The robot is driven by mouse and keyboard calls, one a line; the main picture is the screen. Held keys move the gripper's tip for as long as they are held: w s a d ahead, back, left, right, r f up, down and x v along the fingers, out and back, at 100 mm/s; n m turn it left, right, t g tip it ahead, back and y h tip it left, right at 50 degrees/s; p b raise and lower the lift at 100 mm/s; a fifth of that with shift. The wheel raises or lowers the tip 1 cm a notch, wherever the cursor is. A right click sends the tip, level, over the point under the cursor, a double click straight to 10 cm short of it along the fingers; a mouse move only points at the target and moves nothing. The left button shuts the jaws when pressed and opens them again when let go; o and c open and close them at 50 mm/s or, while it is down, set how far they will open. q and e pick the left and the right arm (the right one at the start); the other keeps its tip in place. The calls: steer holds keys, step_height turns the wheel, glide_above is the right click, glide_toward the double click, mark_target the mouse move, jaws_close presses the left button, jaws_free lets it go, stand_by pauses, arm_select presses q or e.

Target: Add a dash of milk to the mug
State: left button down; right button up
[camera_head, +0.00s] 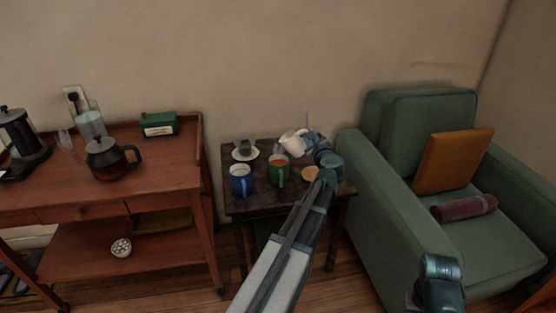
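A small dark side table (262,206) stands between the trolley and the armchair. On it are a blue mug (240,181) at the front left and a green mug (279,172) with orange-brown liquid near the middle. A white milk jug (290,142) is behind and slightly right of the green mug, tipped to the left. My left gripper (305,143) is at the jug's right side and appears shut on it; its fingers are small and partly hidden by my wrist. Part of my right arm shows at the lower right, but its fingers are not visible.
A dark cup on a white saucer (251,155) and a round tan coaster (310,173) are also on the table. A green armchair (375,180) stands close on the right. A wooden trolley (180,160) with a dark teapot (105,161) is at left.

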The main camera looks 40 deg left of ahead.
arm_select(q)
steer(key=shift+s+a+r, duration=0.1)
steer(key=shift+a+r, duration=0.05)
steer(key=shift+r, duration=0.05)
arm_select(e)
steer(key=shift+s+a+r, duration=0.1)
steer(key=shift+a+r, duration=0.15)
steer(key=shift+a, duration=0.05)
